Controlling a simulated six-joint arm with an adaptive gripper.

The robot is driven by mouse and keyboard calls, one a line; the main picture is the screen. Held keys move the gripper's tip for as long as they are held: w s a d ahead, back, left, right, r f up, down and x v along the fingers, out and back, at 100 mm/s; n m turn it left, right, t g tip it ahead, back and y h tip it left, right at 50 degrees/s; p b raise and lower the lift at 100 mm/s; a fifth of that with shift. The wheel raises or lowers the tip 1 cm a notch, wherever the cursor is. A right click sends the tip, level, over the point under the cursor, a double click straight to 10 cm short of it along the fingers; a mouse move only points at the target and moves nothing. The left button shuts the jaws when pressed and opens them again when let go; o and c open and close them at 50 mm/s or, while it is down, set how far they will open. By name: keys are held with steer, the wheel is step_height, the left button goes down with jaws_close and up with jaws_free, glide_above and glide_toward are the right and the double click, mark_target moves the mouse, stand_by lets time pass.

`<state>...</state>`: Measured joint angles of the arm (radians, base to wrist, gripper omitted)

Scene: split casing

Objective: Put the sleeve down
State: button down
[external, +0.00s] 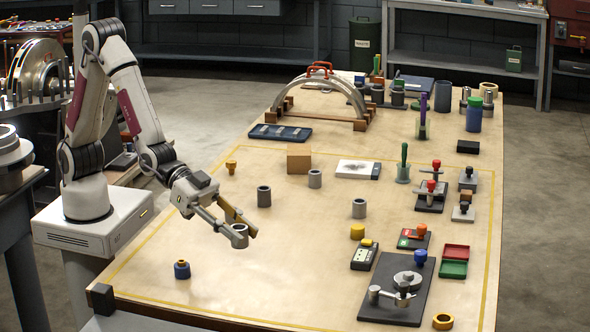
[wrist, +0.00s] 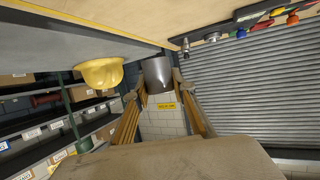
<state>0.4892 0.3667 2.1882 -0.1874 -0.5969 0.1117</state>
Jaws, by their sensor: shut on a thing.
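My gripper (external: 240,230) is low over the near left part of the table, shut on a grey hollow sleeve (external: 239,237). The sleeve is roughly upright, with its open top showing. In the wrist view the sleeve (wrist: 157,74) sits between the fingertips of my gripper (wrist: 160,82). I cannot tell whether its lower end touches the table. Similar sleeves stand apart on the table: a dark one (external: 264,197), a grey one (external: 315,179) and another grey one (external: 359,209).
A dark plate with a fixture (external: 382,300) is at the right. The wooden table (external: 270,285) is bare in front of the sleeve.

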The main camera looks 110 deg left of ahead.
steer(key=w+a+n+t+y, duration=0.1)
steer(key=w+a+n+y, duration=0.1)
steer(key=a, duration=0.6)
steer(key=w+a+n+y, duration=0.2)
steer(key=w+a, duration=0.1)
steer(key=a, duration=0.6)
steer(key=n+g+y, duration=0.7)
steer(key=n+y, duration=0.5)
steer(key=y, duration=0.1)
glide_above(275, 182)
steer(key=shift+s+a, duration=0.1)
steer(key=shift+f, duration=2.85)
steer(key=shift+f, duration=0.1)
steer(key=shift+f, duration=2)
